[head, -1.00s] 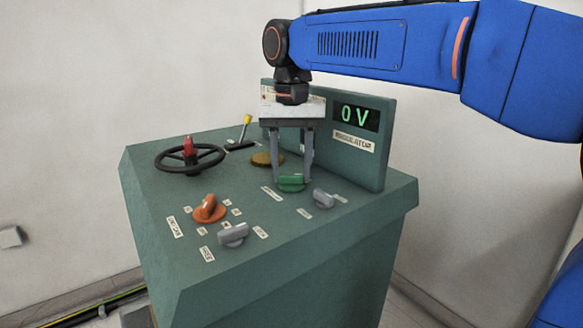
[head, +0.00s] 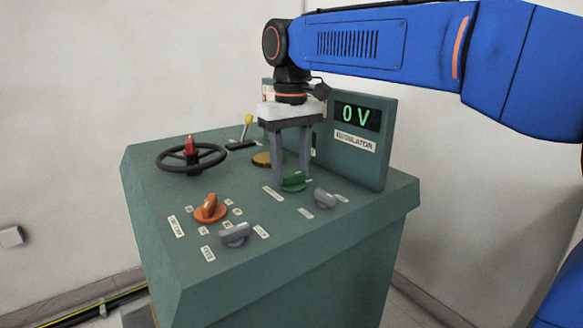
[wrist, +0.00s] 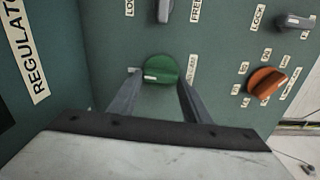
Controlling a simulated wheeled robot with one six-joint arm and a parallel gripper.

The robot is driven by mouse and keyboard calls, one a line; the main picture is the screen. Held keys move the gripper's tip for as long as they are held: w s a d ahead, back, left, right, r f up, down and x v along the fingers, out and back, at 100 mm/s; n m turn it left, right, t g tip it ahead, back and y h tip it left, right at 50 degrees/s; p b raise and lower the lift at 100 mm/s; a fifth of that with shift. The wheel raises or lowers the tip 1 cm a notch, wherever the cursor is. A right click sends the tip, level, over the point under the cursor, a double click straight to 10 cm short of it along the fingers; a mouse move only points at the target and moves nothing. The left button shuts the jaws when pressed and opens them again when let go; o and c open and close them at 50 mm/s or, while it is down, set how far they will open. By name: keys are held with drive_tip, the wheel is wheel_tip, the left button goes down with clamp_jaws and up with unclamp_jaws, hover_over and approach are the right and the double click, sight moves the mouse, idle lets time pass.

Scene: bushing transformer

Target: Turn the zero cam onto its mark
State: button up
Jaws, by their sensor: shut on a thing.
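A green knob (head: 293,181), which I take to be the zero cam, sits on the sloping top of the green cabinet, below the voltage display. It also shows in the wrist view (wrist: 162,67) as a round cam with a pale mark on its near left edge. My gripper (head: 290,180) points down over it and is shut on it, one finger on each side. In the wrist view the fingers (wrist: 160,80) reach to the knob's two sides. A small label (wrist: 192,68) stands beside it, too blurred to read fully.
The cabinet (head: 300,260) also bears an orange knob (head: 209,208), a grey knob (head: 235,235), a smaller grey knob (head: 324,198), a black handwheel (head: 190,157), a yellow-tipped lever (head: 246,125) and a brass disc (head: 262,159). The display (head: 357,116) reads 0 V.

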drive_tip(key=shift+n, duration=0.3)
drive_tip(key=o, duration=1)
drive_tip(key=shift+o, duration=0.2)
drive_tip(key=shift+r, duration=0.15)
wheel_tip(320, 180, up, 17)
drive_tip(key=shift+s+r, duration=0.1)
